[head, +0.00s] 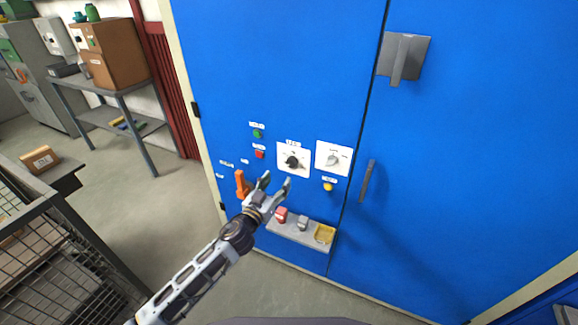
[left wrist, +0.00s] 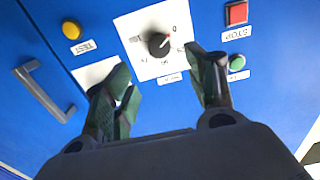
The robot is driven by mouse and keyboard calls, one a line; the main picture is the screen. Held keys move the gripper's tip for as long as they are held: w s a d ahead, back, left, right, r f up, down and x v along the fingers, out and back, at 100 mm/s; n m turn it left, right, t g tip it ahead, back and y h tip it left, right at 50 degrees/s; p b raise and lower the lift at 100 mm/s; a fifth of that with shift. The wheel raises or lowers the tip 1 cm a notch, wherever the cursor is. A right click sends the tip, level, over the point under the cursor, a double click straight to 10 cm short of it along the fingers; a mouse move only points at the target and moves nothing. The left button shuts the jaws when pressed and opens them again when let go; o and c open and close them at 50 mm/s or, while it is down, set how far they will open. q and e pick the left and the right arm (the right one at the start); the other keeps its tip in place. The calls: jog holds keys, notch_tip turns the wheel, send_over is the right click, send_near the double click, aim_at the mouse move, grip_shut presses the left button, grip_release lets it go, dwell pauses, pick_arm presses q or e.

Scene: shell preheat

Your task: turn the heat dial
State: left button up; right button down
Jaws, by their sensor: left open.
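A black round dial knob (head: 292,161) sits on a white plate on the blue cabinet front. In the left wrist view, which is upside down, the knob (left wrist: 158,43) has a red pointer mark and printed figures around it. A second white plate with a pale knob (head: 333,158) is to its right; in the wrist view a finger partly covers this plate (left wrist: 93,73). My left gripper (head: 276,183) is open and empty, just below the black knob in the head view. In the wrist view its fingertips (left wrist: 159,62) are spread, with the knob between and beyond them.
Green (head: 257,134), red (head: 259,154) and yellow (head: 328,187) buttons surround the plates. An orange handle (head: 240,184) is left of my gripper. A small ledge (head: 290,232) with several items juts out below. A door handle (head: 367,181) is at right. A wire cage (head: 50,240) stands left.

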aim_at(290, 164)
pick_arm(q)
jog(key=shift+x, duration=5.15)
jog(key=c, duration=1)
